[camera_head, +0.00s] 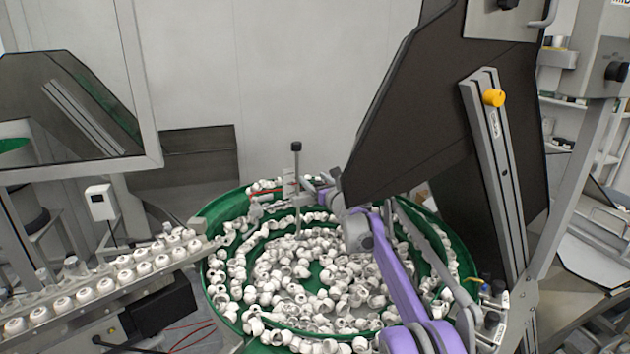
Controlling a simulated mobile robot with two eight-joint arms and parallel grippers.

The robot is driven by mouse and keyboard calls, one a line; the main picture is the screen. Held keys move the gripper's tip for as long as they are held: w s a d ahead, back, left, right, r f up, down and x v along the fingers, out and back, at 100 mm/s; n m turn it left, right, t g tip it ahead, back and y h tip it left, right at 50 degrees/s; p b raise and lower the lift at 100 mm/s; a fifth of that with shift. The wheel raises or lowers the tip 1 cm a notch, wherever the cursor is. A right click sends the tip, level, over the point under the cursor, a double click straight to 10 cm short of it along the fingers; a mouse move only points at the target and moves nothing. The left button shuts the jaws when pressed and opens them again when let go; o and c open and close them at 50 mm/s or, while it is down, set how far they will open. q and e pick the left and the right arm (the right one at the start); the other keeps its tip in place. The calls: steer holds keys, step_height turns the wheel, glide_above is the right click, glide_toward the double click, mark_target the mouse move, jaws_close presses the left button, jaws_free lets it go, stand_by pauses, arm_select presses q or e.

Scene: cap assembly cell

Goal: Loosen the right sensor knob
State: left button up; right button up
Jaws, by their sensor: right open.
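My right arm, with purple links, reaches up from the lower right across the green bowl (458,243). Its right gripper (327,191) is at the bowl's far side, small in the picture and open. The fingertips are close to a small sensor bracket with a thin post (297,190) topped by a dark knob (296,146). I cannot tell whether the fingers touch anything there. The right sensor knob itself is not clearly made out among these small parts; the gripper partly hides them. My left gripper is not in view.
White caps (310,275) fill the bowl. A sloping track (110,290) with rows of caps runs at the left. The space above the bowl's left half is mostly free.

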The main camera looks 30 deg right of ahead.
jaws_close()
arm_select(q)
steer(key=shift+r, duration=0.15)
arm_select(e)
steer(key=shift+y, duration=0.3)
steer(key=n+y, duration=0.1)
steer(key=n+y+p, duration=0.1)
steer(key=y, duration=0.1)
steer(key=shift+a+r, duration=0.15)
steer(key=shift+a, duration=0.1)
arm_select(q)
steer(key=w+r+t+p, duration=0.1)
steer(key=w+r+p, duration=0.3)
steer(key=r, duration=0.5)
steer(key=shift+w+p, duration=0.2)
steer(key=shift+p, duration=0.55)
arm_select(e)
steer(key=shift+s+a+n+g+y, duration=0.15)
steer(key=shift+a+n+g+y, duration=0.15)
steer(key=shift+n+g+y, duration=0.8)
steer(key=shift+s+a+n+g+y, duration=0.1)
steer(key=shift+a+n+g+y, duration=0.3)
steer(key=shift+n+y, duration=1.3)
steer(key=shift+s+a+n+g+y, duration=0.2)
steer(key=shift+n+g+y, duration=0.65)
steer(key=shift+y, duration=1.15)
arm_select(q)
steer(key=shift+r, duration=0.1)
